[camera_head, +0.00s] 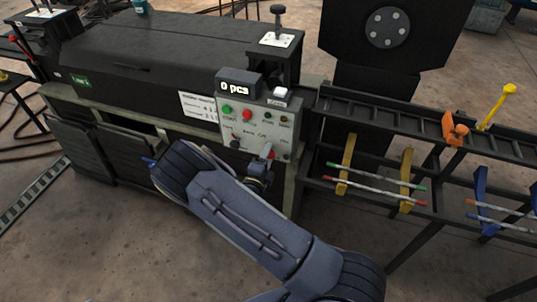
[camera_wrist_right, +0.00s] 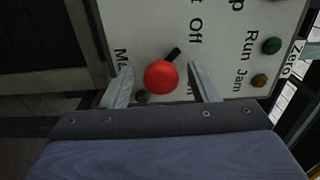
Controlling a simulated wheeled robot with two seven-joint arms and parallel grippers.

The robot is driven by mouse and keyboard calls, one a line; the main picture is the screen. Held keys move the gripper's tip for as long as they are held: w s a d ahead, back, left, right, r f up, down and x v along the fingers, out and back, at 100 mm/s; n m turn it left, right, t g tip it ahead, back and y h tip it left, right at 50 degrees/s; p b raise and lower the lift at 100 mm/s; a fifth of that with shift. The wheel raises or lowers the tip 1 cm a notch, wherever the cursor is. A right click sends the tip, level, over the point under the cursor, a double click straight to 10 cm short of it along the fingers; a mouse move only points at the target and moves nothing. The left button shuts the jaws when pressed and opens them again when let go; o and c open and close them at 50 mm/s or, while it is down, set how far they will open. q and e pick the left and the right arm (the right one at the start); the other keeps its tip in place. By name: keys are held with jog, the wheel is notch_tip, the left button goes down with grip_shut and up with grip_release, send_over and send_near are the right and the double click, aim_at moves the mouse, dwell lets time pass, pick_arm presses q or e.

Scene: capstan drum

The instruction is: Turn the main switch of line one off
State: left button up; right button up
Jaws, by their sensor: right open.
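The grey control panel (camera_head: 256,130) is on the front of the dark machine. A red-ended handle (camera_head: 265,152) is low on it; in the right wrist view it shows as a red ball (camera_wrist_right: 161,78) with a short dark lever behind it. A label starting with "Ma" is left of it and "Off" lettering is above and right. My right gripper (camera_head: 260,174) is at the panel's lower part, partly hidden by my arm. In the right wrist view its fingers (camera_wrist_right: 161,88) are open, one on each side of the red ball, with gaps visible. My left gripper is not in view.
A counter (camera_head: 238,84) reading "0 pcs" stands on the panel's top. Green and red buttons (camera_head: 247,114) are higher on the panel, and a dark knob (camera_head: 235,143) is left of the handle. A black rack (camera_head: 400,122) with colored rods is to the right.

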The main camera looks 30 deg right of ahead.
jog(key=v, duration=0.6)
jog(key=shift+s+a, duration=0.15)
jog(key=shift+r, duration=0.1)
jog(key=s+d+r+m+g+y+p, duration=0.3)
jog(key=s+r+m+g, duration=0.5)
jog(key=m, duration=0.5)
jog(key=s+d+r+m+g+y+p, duration=0.2)
jog(key=s+r+m+g+y, duration=0.3)
jog(key=s+m, duration=0.6)
jog(key=s+a+r+m+t+y+p, duration=0.2)
jog(key=s+a+r+m+t+y, duration=0.1)
jog(key=r+m, duration=0.5)
jog(key=s+a+r+m+t+y+p, duration=0.2)
jog(key=a+r+m+y, duration=0.4)
jog(key=m, duration=0.8)
notch_tip(320, 180, up, 3)
jog(key=shift+s+a+t+y+p, duration=0.35)
jog(key=shift+a+t+p, duration=0.25)
jog(key=shift+a+t, duration=0.4)
